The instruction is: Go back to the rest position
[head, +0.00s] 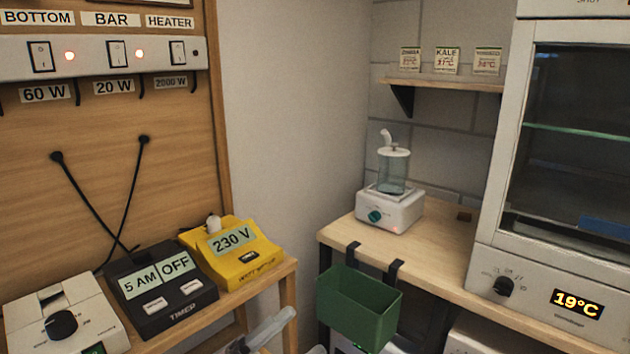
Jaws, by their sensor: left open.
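My left gripper (270,330) shows at the bottom edge of the head view, only partly in the picture. It is open, and I see nothing held in the part that shows. It is low, in front of the gap between the left bench (286,276) and the right bench (440,262). The rest of the left arm is mostly cut off by the picture's edge. My right gripper is not in view.
The left bench holds a white dial box (85,312), a black timer (160,290) and a yellow 230 V box (236,256). A green bin (358,305) hangs from the right bench, close to my left gripper. A humidifier (392,205) and a glass-fronted cabinet (500,255) stand there.

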